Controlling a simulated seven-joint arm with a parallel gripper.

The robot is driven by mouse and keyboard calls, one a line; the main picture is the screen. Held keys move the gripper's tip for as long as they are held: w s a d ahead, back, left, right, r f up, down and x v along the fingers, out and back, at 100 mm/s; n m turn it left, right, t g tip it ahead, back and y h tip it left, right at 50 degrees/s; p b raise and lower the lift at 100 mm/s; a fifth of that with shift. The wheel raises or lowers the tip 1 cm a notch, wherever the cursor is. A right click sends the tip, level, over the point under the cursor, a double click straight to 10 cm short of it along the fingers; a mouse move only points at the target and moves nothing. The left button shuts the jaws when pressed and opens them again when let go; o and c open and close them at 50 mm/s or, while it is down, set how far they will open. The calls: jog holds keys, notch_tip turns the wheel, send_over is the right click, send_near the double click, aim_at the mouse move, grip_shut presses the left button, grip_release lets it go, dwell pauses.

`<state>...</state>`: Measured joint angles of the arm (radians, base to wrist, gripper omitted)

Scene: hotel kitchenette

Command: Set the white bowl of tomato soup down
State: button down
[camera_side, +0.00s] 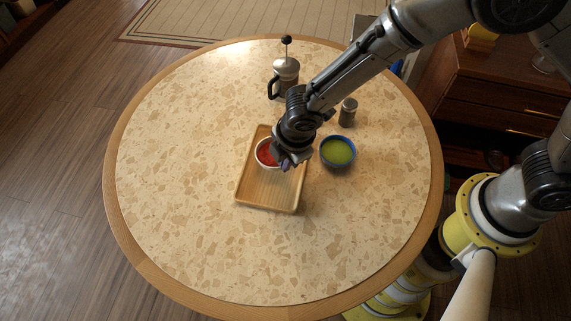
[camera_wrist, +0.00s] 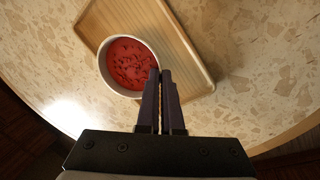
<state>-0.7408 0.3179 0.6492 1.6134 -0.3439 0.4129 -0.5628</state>
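The white bowl (camera_side: 260,160) of red tomato soup is over the far part of the wooden tray (camera_side: 267,196) in the side view. In the wrist view, the bowl (camera_wrist: 104,76) overlaps one edge of the tray (camera_wrist: 199,72). I cannot tell whether its base touches the tray. My gripper (camera_side: 285,164) is at the bowl's right side. In the wrist view, my gripper's fingers (camera_wrist: 160,72) are almost together, one inside the rim and one outside, pinching the bowl's wall. The bowl looks about level.
A blue bowl of green soup (camera_side: 338,152) stands right of the tray. A dark shaker (camera_side: 348,112) and a French press (camera_side: 286,72) stand farther back. The near part of the tray is empty. The round table (camera_side: 180,170) is clear to the left and front.

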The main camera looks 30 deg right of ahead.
jog(key=shift+x, duration=0.95)
jog(key=shift+s+f, duration=0.15)
jog(key=shift+s, duration=0.05)
jog(key=c, duration=1.1)
grip_release()
